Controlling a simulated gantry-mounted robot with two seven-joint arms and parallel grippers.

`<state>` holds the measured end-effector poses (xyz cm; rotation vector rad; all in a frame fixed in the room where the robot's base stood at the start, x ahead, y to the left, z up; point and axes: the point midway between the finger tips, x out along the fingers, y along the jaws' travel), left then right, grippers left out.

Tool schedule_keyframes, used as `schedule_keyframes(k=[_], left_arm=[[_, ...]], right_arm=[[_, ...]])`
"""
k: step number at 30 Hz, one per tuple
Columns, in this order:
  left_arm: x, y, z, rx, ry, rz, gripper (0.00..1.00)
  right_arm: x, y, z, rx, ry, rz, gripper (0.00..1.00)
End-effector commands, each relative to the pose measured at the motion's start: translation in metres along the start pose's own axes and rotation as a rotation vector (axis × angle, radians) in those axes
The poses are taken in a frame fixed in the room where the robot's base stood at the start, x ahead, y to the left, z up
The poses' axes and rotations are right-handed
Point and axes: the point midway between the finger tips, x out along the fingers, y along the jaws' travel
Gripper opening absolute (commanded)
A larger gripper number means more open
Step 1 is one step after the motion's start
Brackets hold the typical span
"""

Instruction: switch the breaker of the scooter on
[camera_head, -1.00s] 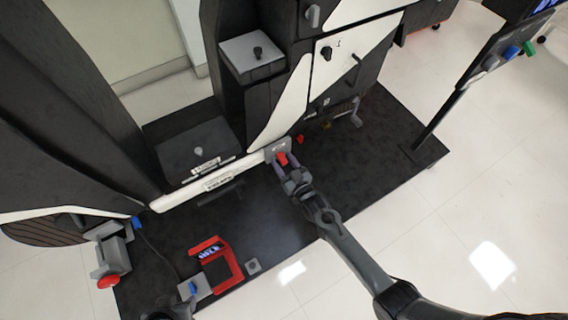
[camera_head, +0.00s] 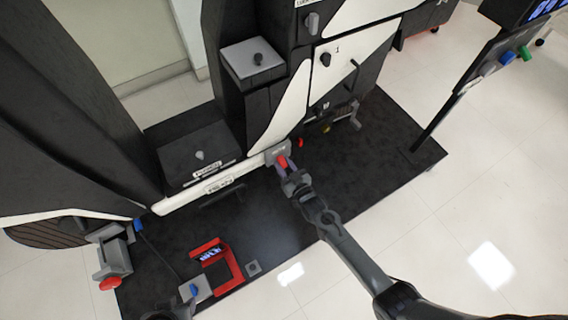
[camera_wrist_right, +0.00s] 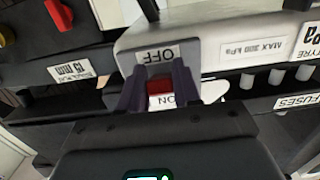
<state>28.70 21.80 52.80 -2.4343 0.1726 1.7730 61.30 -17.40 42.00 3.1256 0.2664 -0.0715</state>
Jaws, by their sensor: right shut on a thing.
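The breaker is a grey box (camera_head: 277,150) with a red lever (camera_head: 282,161), at the right end of the scooter's white lower rail (camera_head: 190,197). My right gripper (camera_head: 287,172) reaches it from below right in the head view. In the right wrist view the red lever (camera_wrist_right: 160,88) sits between the two dark fingers, which are shut on it. An OFF label (camera_wrist_right: 157,53) shows above the lever and an ON label (camera_wrist_right: 165,100) just below it, partly covered. A dark part at the bottom left of the head view may be my left arm; its fingers cannot be made out.
A red bracket (camera_head: 234,264) and a grey box with a blue top lie on the dark mat (camera_head: 265,225). A red knob (camera_head: 110,283) is at the left. A dark panel stands on a pole (camera_head: 440,120) at the right. The mat right of my gripper is clear.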

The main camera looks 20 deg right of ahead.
Motion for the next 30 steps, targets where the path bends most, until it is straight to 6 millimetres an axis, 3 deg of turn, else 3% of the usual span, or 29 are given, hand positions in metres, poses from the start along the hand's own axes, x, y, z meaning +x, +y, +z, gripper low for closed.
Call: schedule_keyframes(k=[1, 18, 30], left_arm=[[-0.014, -0.001, -0.004, 0.0, 0.0, 0.0, 0.43], [-0.132, -0.005, -0.042, 0.0, 0.002, 0.0, 0.43], [-0.167, -0.006, -0.053, 0.0, 0.002, 0.0, 0.43]], right_arm=[[-0.001, 0.0, -0.008, 0.0, -0.022, 0.0, 0.02], [-0.006, 0.0, -0.032, 0.0, -0.469, 0.001, 0.02], [-0.003, 0.0, -0.038, 0.0, -0.746, 0.001, 0.02]])
